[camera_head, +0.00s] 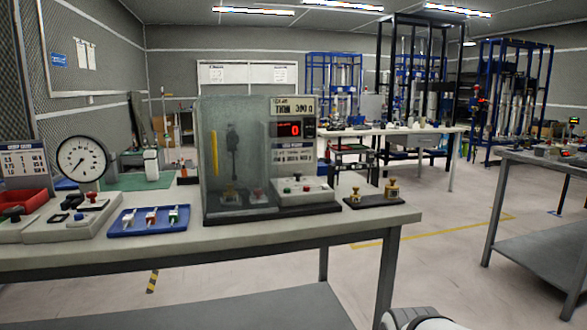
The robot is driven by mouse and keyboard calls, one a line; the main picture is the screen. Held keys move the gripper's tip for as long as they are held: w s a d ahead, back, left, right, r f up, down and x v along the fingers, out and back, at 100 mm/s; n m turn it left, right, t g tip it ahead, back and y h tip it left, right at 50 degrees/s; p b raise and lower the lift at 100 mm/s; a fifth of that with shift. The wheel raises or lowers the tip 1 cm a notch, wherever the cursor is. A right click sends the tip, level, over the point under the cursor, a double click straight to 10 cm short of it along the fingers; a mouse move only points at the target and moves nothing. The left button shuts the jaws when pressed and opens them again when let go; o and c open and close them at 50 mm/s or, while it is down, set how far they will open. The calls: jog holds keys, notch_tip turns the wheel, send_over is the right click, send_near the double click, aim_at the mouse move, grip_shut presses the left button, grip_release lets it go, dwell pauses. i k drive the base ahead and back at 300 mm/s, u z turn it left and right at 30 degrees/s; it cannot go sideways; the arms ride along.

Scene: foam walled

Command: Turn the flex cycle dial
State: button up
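A test machine (293,165) with a clear-walled chamber (237,155) stands on the near workbench. Its upright panel has a red display (290,129) reading 0. A low light-grey control box (302,190) at its front right carries a few small knobs or buttons, including a green one and a red one. I cannot tell which of these is the flex cycle dial; its markings are too small to read. A white and grey rounded part of my arm shows at the bottom edge, right of centre. My gripper is not in view.
The workbench (250,236) also holds a round gauge (82,159), a blue tray (123,226) with small switches, a grey control box (71,217) and brass weights (391,189) on a dark base. Clear floor lies right of the bench, before another table (543,162).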

aim_at(298, 175)
jog(key=u, duration=0.05)
jog(key=i, duration=0.95)
jog(key=z, duration=0.05)
